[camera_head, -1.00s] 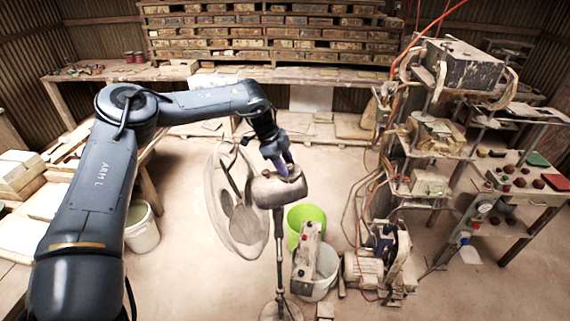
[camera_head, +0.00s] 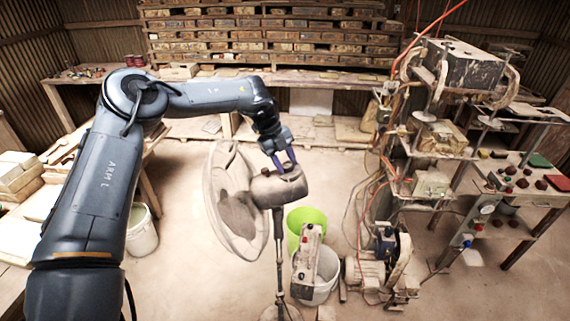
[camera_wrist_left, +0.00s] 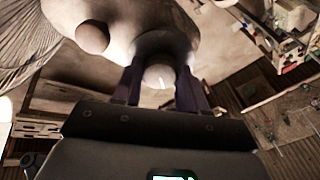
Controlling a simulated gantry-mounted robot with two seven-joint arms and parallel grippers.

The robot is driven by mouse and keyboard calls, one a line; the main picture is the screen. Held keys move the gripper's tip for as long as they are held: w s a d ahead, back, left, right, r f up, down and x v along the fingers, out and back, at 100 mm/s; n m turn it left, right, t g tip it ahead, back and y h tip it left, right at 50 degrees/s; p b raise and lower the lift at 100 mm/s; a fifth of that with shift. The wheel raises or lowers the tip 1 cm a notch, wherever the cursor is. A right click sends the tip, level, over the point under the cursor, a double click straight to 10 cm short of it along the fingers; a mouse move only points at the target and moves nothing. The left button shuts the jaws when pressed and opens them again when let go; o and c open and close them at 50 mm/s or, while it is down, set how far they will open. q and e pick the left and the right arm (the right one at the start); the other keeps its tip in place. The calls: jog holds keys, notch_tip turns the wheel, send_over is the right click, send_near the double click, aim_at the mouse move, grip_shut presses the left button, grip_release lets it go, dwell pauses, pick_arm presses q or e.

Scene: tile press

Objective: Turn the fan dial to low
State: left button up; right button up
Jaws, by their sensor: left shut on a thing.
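The standing fan (camera_head: 277,190) is in the middle of the head view, with its round cage (camera_head: 236,200) facing left and its motor housing on a thin pole. My left gripper (camera_head: 287,165) reaches down onto the top of the housing. In the left wrist view its two fingers (camera_wrist_left: 160,85) stand on either side of a pale round dial (camera_wrist_left: 158,77) with a white mark, and they are shut on it. A second round knob (camera_wrist_left: 92,37) sits beside it on the housing. The dial is mostly hidden by the fingers in the head view. My right gripper is not in view.
A green bucket (camera_head: 306,222) and a white bucket (camera_head: 318,282) stand right of the fan pole. The tile press (camera_head: 430,150) with hoses stands further right. A workbench (camera_head: 330,77) with stacked tiles runs along the back.

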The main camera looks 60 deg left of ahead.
pick_arm(q)
jog(key=shift+m, duration=0.7)
jog(key=o, duration=1.1)
jog(key=b+v, duration=0.2)
jog(key=v, duration=0.8)
jog(key=shift+a+r, duration=0.1)
jog(key=shift+r, duration=0.3)
